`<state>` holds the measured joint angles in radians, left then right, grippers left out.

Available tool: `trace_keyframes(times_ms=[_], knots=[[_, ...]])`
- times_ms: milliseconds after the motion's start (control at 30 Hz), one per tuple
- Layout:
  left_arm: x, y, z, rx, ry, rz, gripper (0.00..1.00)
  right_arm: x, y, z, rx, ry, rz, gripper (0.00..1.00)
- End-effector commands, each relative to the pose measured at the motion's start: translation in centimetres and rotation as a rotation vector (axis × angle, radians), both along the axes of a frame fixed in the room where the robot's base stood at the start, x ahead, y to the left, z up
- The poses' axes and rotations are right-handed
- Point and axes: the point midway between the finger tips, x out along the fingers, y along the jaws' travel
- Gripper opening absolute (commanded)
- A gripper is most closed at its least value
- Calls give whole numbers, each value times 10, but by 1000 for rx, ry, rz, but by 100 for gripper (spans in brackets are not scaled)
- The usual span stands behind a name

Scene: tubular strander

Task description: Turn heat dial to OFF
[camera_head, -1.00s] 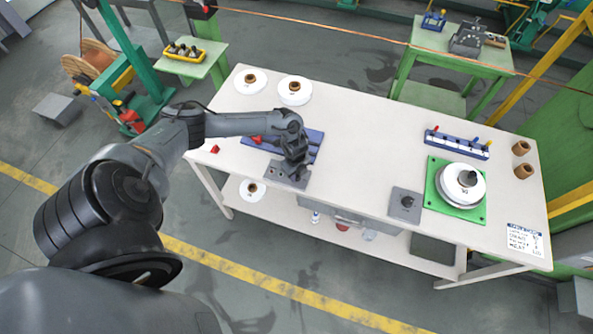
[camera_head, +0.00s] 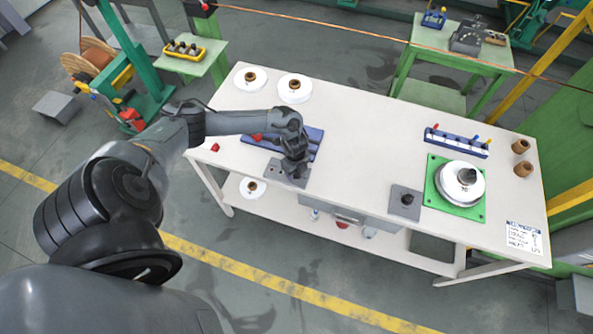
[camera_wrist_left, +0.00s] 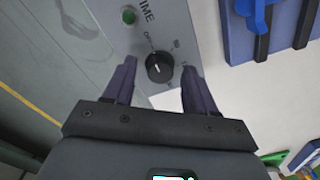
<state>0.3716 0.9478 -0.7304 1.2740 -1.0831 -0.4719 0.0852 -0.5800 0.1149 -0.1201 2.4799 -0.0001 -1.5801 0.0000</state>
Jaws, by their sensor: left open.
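A black round dial (camera_wrist_left: 159,67) with a pale pointer line sits on a grey panel (camera_wrist_left: 176,22) in the left wrist view. The panel carries a green button (camera_wrist_left: 129,16), the printed word "TIME" and small marks around the dial. In the head view this panel (camera_head: 280,178) lies at the table's front edge, with its dial hidden by my gripper. My left gripper (camera_wrist_left: 160,72) is open, one finger on each side of the dial, with visible gaps between. It also shows in the head view (camera_head: 293,163), above the panel. My right gripper is out of view.
A blue rack (camera_head: 313,138) lies just behind the panel. A second grey panel with a black knob (camera_head: 407,199) lies to the right, beside a green plate (camera_head: 433,203) bearing a white round part (camera_head: 450,190). The table's middle is clear.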

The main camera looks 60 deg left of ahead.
Motion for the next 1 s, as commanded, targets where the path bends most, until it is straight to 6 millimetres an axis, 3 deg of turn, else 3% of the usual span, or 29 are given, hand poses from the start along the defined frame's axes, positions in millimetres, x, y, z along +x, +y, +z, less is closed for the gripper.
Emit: trace_keyframes(times_ms=[267,700,1000], knots=[[-1,1,22,1,-1,-1,56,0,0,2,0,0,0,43],[-3,0,92,0,-2,-1,56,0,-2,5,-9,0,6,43],[-4,-1,108,0,-1,0,56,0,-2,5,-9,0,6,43]])
